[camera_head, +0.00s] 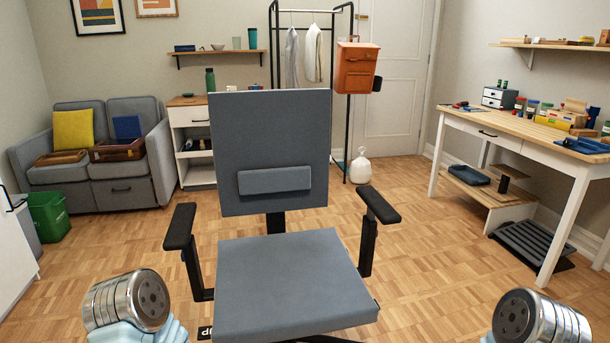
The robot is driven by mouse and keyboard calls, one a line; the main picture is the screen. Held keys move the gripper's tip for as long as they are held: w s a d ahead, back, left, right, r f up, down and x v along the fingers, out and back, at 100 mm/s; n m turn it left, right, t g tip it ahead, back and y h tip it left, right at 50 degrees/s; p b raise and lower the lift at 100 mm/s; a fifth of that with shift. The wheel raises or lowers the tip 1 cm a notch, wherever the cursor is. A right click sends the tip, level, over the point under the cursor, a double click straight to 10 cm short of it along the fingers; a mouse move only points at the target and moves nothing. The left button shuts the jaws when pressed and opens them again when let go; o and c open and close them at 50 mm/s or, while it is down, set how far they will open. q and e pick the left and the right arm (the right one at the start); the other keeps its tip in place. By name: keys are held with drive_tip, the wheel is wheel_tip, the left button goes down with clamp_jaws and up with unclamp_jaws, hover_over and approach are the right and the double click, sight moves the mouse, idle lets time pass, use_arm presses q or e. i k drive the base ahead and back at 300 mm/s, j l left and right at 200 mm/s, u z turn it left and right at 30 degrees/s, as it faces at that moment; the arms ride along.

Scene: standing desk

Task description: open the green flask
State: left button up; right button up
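A dark green bottle, which looks like the green flask (210,80), stands upright on the wooden top of a white cabinet (186,117) at the back, left of the chair back. Round metal parts of my left and right arms show at the bottom left and bottom right corners. No gripper fingers are in view. Both arms are far from the flask.
A grey office chair (290,280) stands close in front of me, between me and the cabinet. A grey sofa (130,185) is at the left, a green bin (48,217) nearer. A standing desk (535,130) with several items is at the right. Parquet floor is free on both sides.

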sight(210, 76)
drive_tip(key=i+j, duration=0.1)
drive_tip(key=j, duration=1.05)
drive_tip(key=i+j, duration=0.15)
drive_tip(key=j, duration=1)
drive_tip(key=i+j, duration=0.15)
drive_tip(key=j, duration=0.4)
drive_tip(key=i+j, duration=0.55)
drive_tip(key=j, duration=0.2)
drive_tip(key=i+j, duration=0.55)
drive_tip(key=j, duration=0.15)
drive_tip(key=i, duration=1.45)
drive_tip(key=i+l, duration=0.95)
drive_tip(key=u, duration=0.05)
